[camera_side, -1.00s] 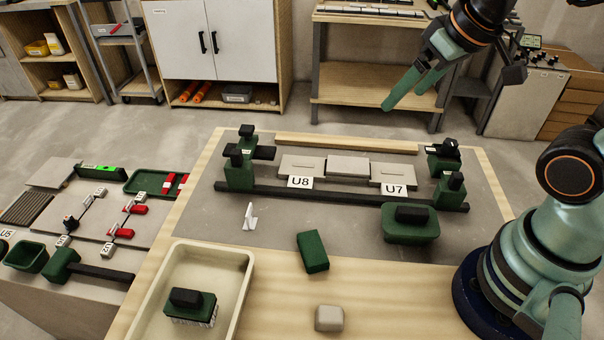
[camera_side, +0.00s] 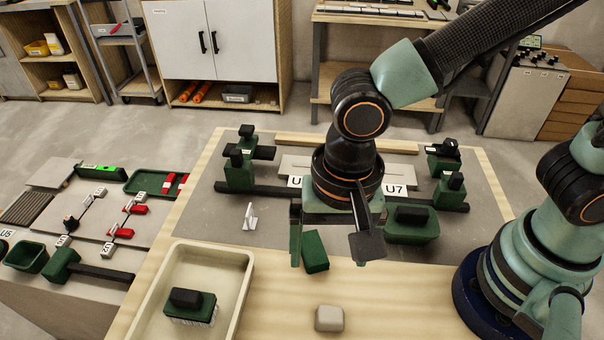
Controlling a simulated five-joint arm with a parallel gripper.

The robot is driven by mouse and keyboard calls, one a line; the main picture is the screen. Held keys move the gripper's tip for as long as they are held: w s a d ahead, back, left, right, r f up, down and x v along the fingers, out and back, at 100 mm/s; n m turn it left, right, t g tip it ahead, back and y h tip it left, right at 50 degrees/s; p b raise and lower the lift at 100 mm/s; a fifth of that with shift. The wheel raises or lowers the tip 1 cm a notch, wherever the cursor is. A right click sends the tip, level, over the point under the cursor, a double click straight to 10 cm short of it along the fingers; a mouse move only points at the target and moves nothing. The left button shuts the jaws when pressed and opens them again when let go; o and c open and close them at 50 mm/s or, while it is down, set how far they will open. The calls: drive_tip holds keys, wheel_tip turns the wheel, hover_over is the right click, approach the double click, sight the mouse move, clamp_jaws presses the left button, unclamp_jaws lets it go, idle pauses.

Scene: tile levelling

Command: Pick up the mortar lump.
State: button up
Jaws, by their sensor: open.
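The mortar lump is most likely the small beige-grey rounded block (camera_side: 329,318) on the wooden bench top at the front. It lies free, with nothing touching it. My gripper (camera_side: 328,262) points down above the middle of the bench, behind the lump in the picture and apart from it. Its jaws are open, with one finger at the left and one at the right. A green block (camera_side: 314,252) shows between the fingers; I cannot tell how far below them it lies.
A cream tray (camera_side: 246,262) with a green, black-handled brush stands left of the lump. A green tub (camera_side: 411,228) with a black handle sits at right. Tiles (camera_side: 296,165) and dark rails lie behind my gripper. The wood around the lump is clear.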

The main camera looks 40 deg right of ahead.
wheel_tip(320, 180, down, 2)
drive_tip(key=s+a+m, duration=0.1)
drive_tip(key=s+a, duration=0.1)
drive_tip(key=s, duration=0.1)
hover_over(330, 314)
drive_tip(key=f, duration=0.5)
drive_tip(key=shift+a+f, duration=0.15)
drive_tip(key=shift+a, duration=0.15)
drive_tip(key=shift+f, duration=0.55)
drive_tip(key=f, duration=0.3)
drive_tip(key=shift+d+f, duration=0.25)
drive_tip(key=shift+d, duration=0.15)
drive_tip(key=shift+f, duration=0.85)
clamp_jaws()
drive_tip(key=shift+a+r, duration=0.1)
drive_tip(key=shift+r, duration=0.05)
